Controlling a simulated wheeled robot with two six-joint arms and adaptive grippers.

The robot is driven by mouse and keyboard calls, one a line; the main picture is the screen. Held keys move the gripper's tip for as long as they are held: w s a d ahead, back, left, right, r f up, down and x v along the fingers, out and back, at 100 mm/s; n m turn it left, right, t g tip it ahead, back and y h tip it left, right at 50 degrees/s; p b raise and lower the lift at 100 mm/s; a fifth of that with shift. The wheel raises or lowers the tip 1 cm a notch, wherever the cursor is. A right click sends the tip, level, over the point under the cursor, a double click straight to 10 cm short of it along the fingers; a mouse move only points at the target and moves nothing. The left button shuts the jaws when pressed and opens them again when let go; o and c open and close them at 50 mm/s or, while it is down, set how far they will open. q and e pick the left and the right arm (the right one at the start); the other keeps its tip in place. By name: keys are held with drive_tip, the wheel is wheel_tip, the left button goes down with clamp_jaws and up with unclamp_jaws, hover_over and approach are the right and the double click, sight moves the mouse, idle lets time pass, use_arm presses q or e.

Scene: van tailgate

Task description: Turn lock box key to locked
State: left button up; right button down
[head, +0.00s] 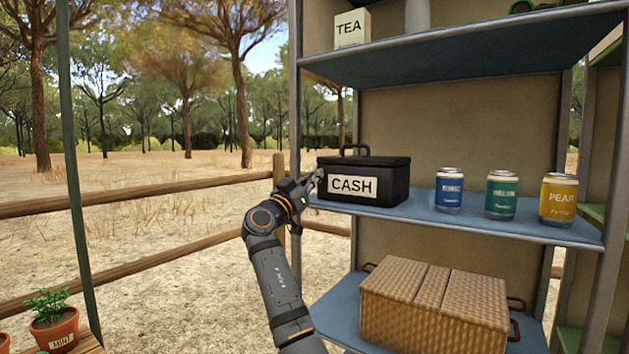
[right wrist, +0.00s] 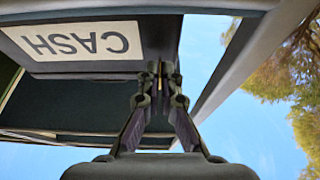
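The lock box is a black box (head: 388,184) with a white CASH label and a top handle, standing at the left end of the blue middle shelf. Its lid looks closed. It also shows upside down in the right wrist view (right wrist: 160,40). My right gripper (head: 316,182) is at the left end of the box's front, beside the label. In the right wrist view its fingertips (right wrist: 161,78) come together at the box front, with a thin piece between them, apparently the key. The key is mostly hidden, so its turn cannot be read. My left gripper is not in view.
Blue, green and yellow cans (head: 501,194) stand to the right on the same shelf (head: 405,211). A wicker basket (head: 435,305) sits on the shelf below, and a TEA box (head: 352,28) above. The left shelf post (head: 296,80) stands close to my right gripper.

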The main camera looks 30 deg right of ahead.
drive_tip(key=shift+f, duration=0.1)
drive_tip(key=c, duration=1.6)
unclamp_jaws()
drive_tip(key=v, duration=1.2)
